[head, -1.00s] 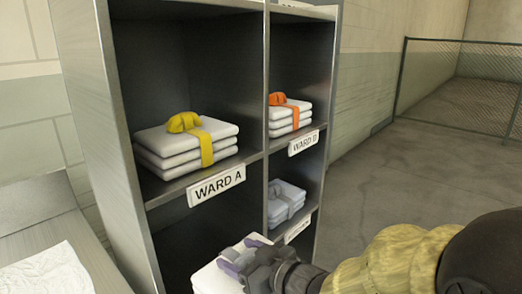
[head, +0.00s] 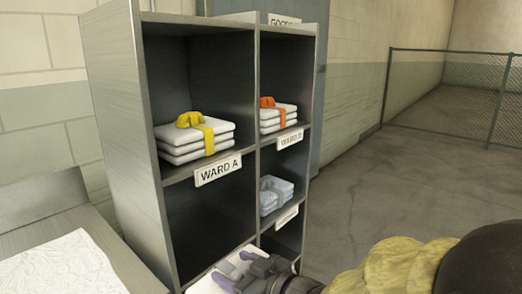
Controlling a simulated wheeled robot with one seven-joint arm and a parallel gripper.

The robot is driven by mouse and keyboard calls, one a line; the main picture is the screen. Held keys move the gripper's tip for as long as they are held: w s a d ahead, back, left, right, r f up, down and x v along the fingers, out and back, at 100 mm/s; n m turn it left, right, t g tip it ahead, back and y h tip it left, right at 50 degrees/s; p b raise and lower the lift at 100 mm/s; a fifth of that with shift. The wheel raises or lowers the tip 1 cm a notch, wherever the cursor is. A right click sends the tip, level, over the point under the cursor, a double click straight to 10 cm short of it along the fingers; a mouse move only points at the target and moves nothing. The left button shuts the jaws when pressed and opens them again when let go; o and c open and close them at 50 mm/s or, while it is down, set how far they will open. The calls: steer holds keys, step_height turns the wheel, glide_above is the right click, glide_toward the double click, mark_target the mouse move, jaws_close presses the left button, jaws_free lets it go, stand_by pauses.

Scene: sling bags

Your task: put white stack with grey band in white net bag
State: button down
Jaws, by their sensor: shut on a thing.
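My gripper (head: 239,272) is at the bottom edge of the view, in front of the shelf unit. It is shut on a white stack (head: 205,285), which is partly cut off by the frame edge.
The metal shelf unit (head: 118,130) stands close ahead. A white stack with a yellow band (head: 195,137) sits above the WARD A label (head: 217,170). An orange-banded stack (head: 277,115) sits right of it. The metal bench (head: 40,215) is at left. Open floor (head: 400,190) lies right.

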steer(key=shift+w+d, duration=0.1)
steer(key=w, duration=0.1)
steer(key=w+f, duration=0.1)
steer(key=w+d, duration=0.1)
steer(key=shift+w+f+m+t, duration=0.2)
steer(key=shift+m+t, duration=0.1)
steer(key=shift+t, duration=0.1)
steer(key=w+d+f+m+t+h, duration=0.2)
steer(key=w+d+f+h, duration=0.15)
steer(key=w+f, duration=0.3)
steer(key=w+d+f+m+t+h, duration=0.1)
steer(key=w+d+f+m+h, duration=0.1)
steer(key=w+d+f, duration=0.5)
steer(key=s+d+f+m+t+h, duration=0.1)
steer(key=d+f+m+h, duration=0.25)
steer(key=f, duration=0.75)
steer(key=s+d+f+m+t+h, duration=0.1)
steer(key=s+d+f+m+h, duration=0.3)
steer(key=f, duration=0.8)
step_height(320, 180, up, 26)
steer(key=s+n+y+p, duration=0.1)
steer(key=n+p, duration=0.1)
steer(key=p, duration=2.1)
steer(key=shift+s+d+f, duration=0.2)
steer(key=shift+s+d, duration=0.2)
steer(key=shift+d, duration=0.05)
steer(key=shift+f, duration=0.1)
